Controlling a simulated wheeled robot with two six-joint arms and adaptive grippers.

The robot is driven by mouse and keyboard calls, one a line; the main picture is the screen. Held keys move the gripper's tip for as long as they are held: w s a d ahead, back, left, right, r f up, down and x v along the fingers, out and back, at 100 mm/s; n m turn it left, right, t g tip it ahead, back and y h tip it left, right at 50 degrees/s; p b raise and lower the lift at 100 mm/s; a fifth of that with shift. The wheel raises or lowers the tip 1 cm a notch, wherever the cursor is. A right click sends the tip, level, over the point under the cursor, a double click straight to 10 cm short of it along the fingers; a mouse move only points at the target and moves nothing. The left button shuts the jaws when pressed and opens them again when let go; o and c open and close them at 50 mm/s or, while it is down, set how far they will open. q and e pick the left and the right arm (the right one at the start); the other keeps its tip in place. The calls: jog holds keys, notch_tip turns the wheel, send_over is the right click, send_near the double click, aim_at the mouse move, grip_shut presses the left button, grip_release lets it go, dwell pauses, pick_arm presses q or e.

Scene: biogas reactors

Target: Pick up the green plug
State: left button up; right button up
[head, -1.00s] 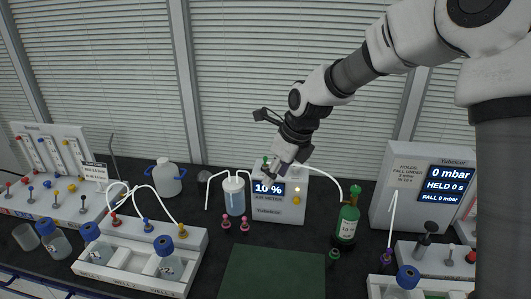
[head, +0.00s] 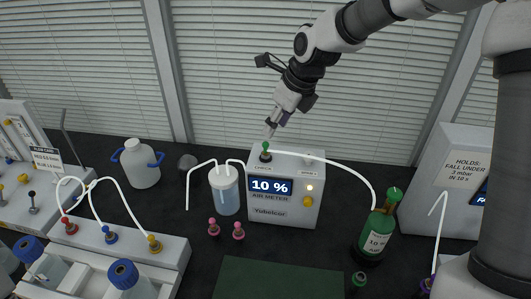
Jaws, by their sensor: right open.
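A second green-topped piece (head: 266,147) sits on a dark port on top of the air meter (head: 285,190), where a white tube starts. My right gripper (head: 270,130) is open and empty. It points down just above that green top, apart from it as far as I can tell. My left gripper is out of view.
A green bottle (head: 376,235) stands right of the meter, with the white tube running to it. Two pink plugs (head: 226,229), a clear blue-liquid vessel (head: 225,190) and a blue-handled jug (head: 140,165) stand to the left. The green mat (head: 275,280) is bare.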

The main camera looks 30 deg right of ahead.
aim_at(268, 144)
jog(key=x, duration=0.2)
jog(key=p+x, duration=0.1)
jog(key=x, duration=0.1)
jog(key=p+x, duration=0.1)
jog(key=x, duration=0.2)
jog(key=shift+s+f, duration=0.1)
jog(key=shift+s, duration=0.2)
jog(key=shift+w+a+f, duration=0.1)
jog(key=shift+w+f, duration=0.15)
jog(key=shift+f, duration=0.2)
jog(key=shift+s, duration=0.1)
grip_shut()
